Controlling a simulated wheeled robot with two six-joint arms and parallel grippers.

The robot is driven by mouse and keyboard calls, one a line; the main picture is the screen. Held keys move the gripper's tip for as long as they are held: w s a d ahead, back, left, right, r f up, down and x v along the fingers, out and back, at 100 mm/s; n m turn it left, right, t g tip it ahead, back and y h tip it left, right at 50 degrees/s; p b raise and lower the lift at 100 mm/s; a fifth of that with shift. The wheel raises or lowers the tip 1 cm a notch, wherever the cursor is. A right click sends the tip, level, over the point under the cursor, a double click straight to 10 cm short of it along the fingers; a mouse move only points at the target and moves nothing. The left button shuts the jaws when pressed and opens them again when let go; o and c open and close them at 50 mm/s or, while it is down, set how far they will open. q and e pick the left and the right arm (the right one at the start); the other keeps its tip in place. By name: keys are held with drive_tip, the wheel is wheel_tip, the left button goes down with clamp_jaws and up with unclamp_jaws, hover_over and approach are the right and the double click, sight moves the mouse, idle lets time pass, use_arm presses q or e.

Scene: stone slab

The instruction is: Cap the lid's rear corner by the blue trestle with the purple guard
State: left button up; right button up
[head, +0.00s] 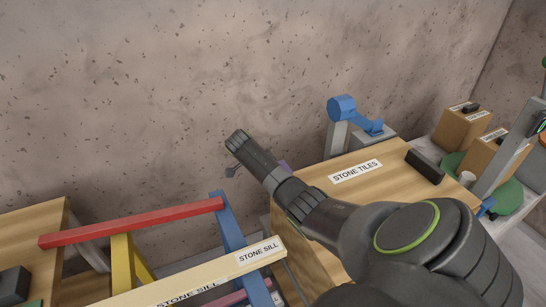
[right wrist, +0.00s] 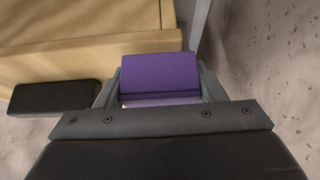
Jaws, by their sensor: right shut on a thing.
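The purple guard (right wrist: 160,72) is between the fingers of my right gripper (right wrist: 160,88), which is shut on it. In the head view only a small purple patch (head: 283,165) shows beside my right arm, and the fingers are hidden. The blue trestle (head: 229,232) stands at lower centre, left of my right arm. A pale board labelled STONE SILL (head: 215,270) crosses in front of it. I cannot make out the lid or its rear corner for certain. My left gripper is not in view.
A wooden crate labelled STONE TILES (head: 325,178) stands right of the trestle, with a dark block (head: 425,166) on top. A blue clamp-like part (head: 342,108) stands behind it. A red bar (head: 130,223) is at left. The speckled wall (head: 180,80) closes the back.

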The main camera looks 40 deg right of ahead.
drive_tip(key=shift+p, duration=0.3)
idle(0.4)
drive_tip(key=shift+f+b, duration=0.6)
drive_tip(key=shift+f, duration=0.25)
drive_tip(key=o, duration=1.1)
drive_tip(key=shift+c, duration=0.2)
drive_tip(key=shift+r, duration=0.1)
drive_tip(key=p+v, duration=0.6)
drive_tip(key=v, duration=1.1)
drive_tip(key=shift+r, duration=0.15)
